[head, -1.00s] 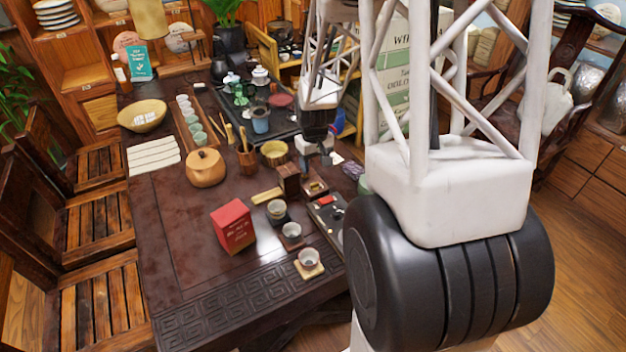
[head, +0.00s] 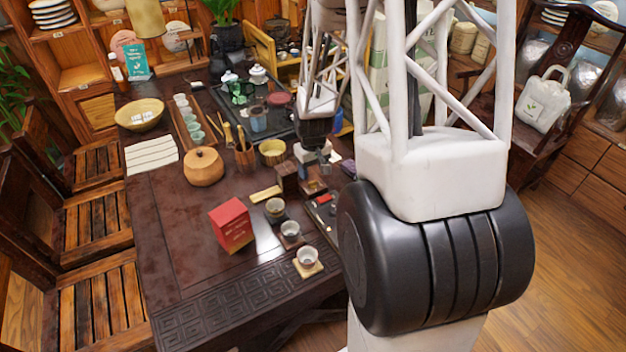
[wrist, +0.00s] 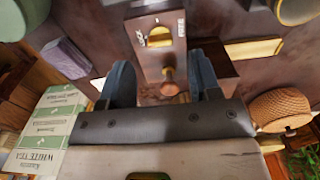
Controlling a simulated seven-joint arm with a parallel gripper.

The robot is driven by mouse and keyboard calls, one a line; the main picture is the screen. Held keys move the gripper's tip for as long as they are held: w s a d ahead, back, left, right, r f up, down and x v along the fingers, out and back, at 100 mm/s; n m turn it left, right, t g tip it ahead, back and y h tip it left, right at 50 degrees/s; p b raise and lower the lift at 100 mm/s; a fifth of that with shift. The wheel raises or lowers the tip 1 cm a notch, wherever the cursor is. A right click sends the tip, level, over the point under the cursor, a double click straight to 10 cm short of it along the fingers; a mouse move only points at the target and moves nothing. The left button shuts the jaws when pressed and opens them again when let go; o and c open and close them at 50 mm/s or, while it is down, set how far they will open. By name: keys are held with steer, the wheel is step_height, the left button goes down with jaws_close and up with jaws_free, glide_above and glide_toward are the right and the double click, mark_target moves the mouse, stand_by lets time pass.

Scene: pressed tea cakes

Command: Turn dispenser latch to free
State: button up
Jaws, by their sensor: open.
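A dark wooden block (head: 287,172) stands close beside the dispenser. A bamboo strip (head: 265,194), several cups and a red box (head: 231,225) lie in front and left. A white-tea carton (wrist: 45,125) stands close in the wrist view.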

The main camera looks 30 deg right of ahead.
mark_target(313, 182)
steer(key=shift+f, duration=2.25)
steer(key=c, duration=0.9)
